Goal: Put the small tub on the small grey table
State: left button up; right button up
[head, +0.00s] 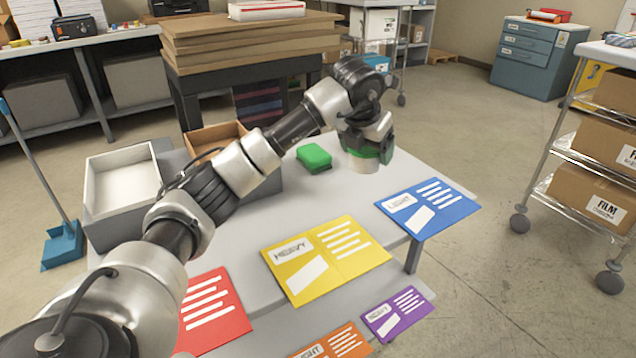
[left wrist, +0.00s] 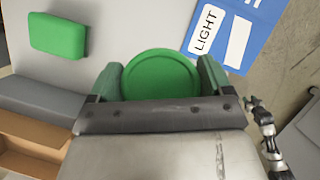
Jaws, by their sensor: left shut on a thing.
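The small tub (head: 361,163) has a pale body and a green lid, which shows from above in the left wrist view (left wrist: 160,75). My left gripper (head: 368,149) is shut on it, with one green finger on each side of the lid. The tub is upright over the far right part of a light grey table (head: 300,213). I cannot tell whether its base touches the top. What looks like my right gripper (left wrist: 252,103) shows small at the right of the left wrist view; its jaws are too small to read.
A green block (head: 314,158) lies left of the tub. A blue folder (head: 428,207), a yellow folder (head: 325,260) and a red one (head: 210,311) lie along the near side. A grey box (head: 124,187) and a brown tray (head: 213,137) stand left. A wire cart (head: 598,165) stands right.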

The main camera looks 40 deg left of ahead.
pick_arm(q)
jog(key=a+f, duration=0.1)
jog(key=a, duration=0.1)
jog(key=a+f, duration=0.2)
jog(key=a, duration=0.1)
jog(key=a+f, duration=0.1)
jog(key=a, duration=0.1)
jog(key=shift+s+a+f, duration=0.3)
jog(key=shift+s, duration=0.05)
jog(key=shift+a+f+b, duration=0.1)
jog(key=shift+f+b, duration=0.2)
jog(key=shift+f, duration=0.25)
notch_tip(320, 180, down, 3)
jog(key=shift+f, duration=0.1)
pick_arm(e)
notch_tip(320, 180, up, 3)
jog(key=w, duration=0.3)
pick_arm(q)
jog(key=o, duration=0.8)
jog(key=v, duration=1.2)
jog(key=shift+p, duration=0.4)
pick_arm(e)
jog(key=s+f, duration=0.3)
jog(key=shift+f, duration=0.1)
jog(key=shift+s, duration=0.1)
